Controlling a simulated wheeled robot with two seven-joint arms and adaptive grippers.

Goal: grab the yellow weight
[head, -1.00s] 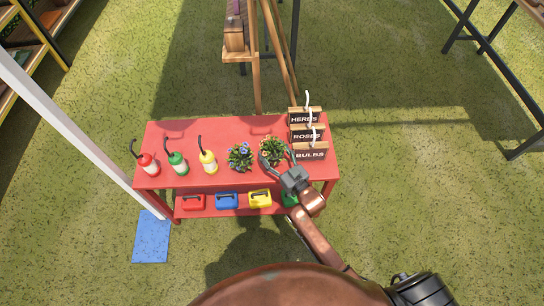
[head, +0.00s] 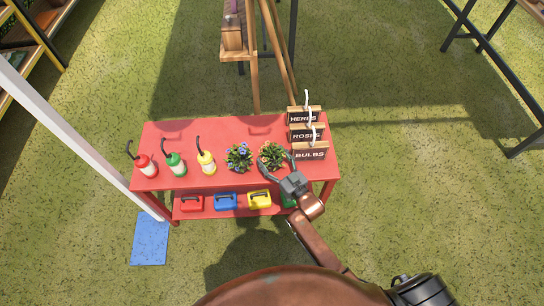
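The yellow weight (head: 259,200) sits on the lower shelf of the red table, between the blue weight (head: 226,202) and a green weight (head: 288,201) that my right arm mostly hides. My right gripper (head: 276,167) is open and empty above the front right part of the table top. It is close to a pot of orange and yellow flowers (head: 271,155), above and to the right of the yellow weight. I cannot tell whether it touches the flowers. My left gripper is not in view.
The red table top (head: 219,135) holds red, green and yellow bottles (head: 206,162), purple flowers (head: 239,157) and wooden signs (head: 310,151). A red weight (head: 191,203) is on the lower shelf. A white post (head: 75,135) stands left. Grass in front is clear.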

